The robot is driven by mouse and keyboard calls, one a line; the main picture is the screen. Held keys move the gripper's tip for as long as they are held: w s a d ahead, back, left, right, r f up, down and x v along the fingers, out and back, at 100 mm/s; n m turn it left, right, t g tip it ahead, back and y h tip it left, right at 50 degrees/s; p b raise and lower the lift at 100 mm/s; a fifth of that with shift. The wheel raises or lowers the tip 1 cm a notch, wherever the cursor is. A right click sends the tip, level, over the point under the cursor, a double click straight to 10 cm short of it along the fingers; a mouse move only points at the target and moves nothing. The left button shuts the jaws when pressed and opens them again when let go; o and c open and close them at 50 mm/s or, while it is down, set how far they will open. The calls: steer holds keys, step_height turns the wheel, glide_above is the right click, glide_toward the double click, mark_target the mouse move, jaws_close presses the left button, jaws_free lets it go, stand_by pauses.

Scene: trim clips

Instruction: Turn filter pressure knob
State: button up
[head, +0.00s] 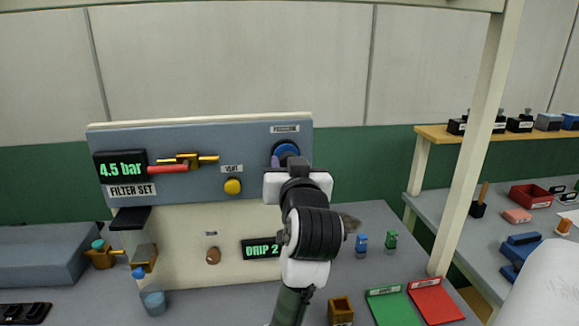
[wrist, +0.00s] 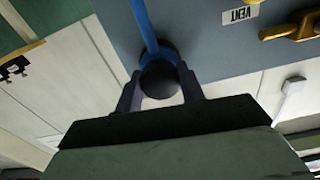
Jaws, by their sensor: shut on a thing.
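The blue pressure knob (head: 286,149) sits at the upper right of the blue-grey panel, below a small label too blurred to read surely. My gripper (head: 276,163) is in front of it and hides its lower part. In the wrist view, both fingers of my gripper (wrist: 160,92) are closed around the knob's dark round middle (wrist: 160,78), and a blue bar (wrist: 146,25) of the knob sticks out beyond it. A display (head: 121,168) marked FILTER SET reads 4.5 bar in green.
A yellow VENT knob (head: 233,187) and a red-handled brass valve (head: 172,168) are left of my gripper on the panel. A DRIP 2 display (head: 261,248) is lower down. Green (head: 391,307) and red (head: 435,301) trays lie on the bench at right.

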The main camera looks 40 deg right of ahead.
steer(key=o, duration=1)
steer(key=shift+c, duration=0.2)
steer(key=shift+s, duration=0.1)
steer(key=b+v, duration=0.5)
steer(key=v, duration=0.8)
steer(key=shift+s+a+b, duration=0.2)
steer(key=shift+a+b, duration=0.1)
steer(key=shift+b, duration=0.05)
